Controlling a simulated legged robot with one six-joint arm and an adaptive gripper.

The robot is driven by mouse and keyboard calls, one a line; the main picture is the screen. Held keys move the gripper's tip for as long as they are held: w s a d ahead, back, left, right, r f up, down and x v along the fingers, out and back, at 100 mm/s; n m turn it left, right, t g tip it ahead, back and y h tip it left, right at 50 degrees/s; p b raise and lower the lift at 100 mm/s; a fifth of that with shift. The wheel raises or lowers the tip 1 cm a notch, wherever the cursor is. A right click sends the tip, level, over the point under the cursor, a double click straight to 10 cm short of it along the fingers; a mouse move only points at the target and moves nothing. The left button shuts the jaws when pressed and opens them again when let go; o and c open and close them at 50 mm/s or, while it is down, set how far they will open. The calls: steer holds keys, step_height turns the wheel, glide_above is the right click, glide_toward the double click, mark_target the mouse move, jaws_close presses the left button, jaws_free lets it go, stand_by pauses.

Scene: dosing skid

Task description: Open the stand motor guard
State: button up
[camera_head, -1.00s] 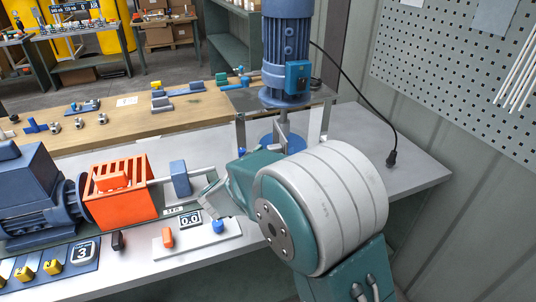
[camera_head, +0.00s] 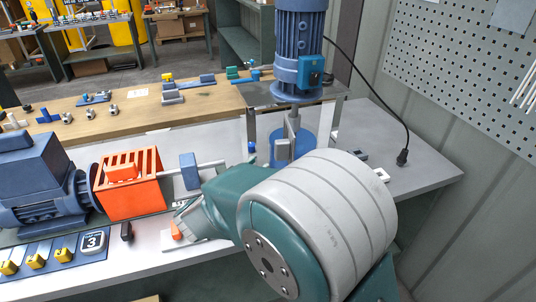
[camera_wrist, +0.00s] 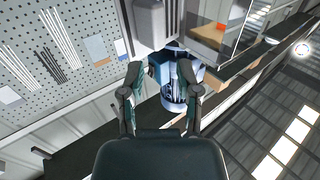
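The stand carries an upright blue motor (camera_head: 298,45) on a metal plate (camera_head: 262,95), with a shaft and a blue round part (camera_head: 307,146) below. A grey block (camera_head: 283,149) shows beside the shaft. In the wrist view, a clear panel (camera_wrist: 238,22) at the upper right and a grey block (camera_wrist: 150,22) lie near the blue round part (camera_wrist: 174,92); I cannot tell for sure which piece is the guard. My gripper (camera_wrist: 160,66) is open and empty, its fingers apart, with the blue part beyond them. In the head view my arm hides most of it.
An orange slotted cover (camera_head: 130,185) and a dark blue horizontal motor (camera_head: 35,185) stand left on the bench. A black cable (camera_head: 375,90) hangs at the right, before a pegboard wall (camera_head: 470,60). The bench's right end (camera_head: 420,170) is mostly clear.

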steer(key=v, duration=0.3)
steer(key=shift+d, duration=0.1)
steer(key=d+r+n+y, duration=0.5)
steer(key=r+y, duration=0.4)
steer(key=y, duration=0.4)
steer(key=s+d+f+n+g+h, duration=0.1)
steer(key=s+d+f+g, duration=0.2)
steer(key=s+d, duration=0.4)
steer(key=s+d+f+n+g+h, duration=0.1)
steer(key=s+d+f+g, duration=0.2)
steer(key=s, duration=1.2)
steer(key=d+g, duration=0.3)
steer(key=d, duration=0.2)
steer(key=shift+s+d+f+h, duration=0.2)
steer(key=shift+s+d+h, duration=0.1)
stand_by(0.5)
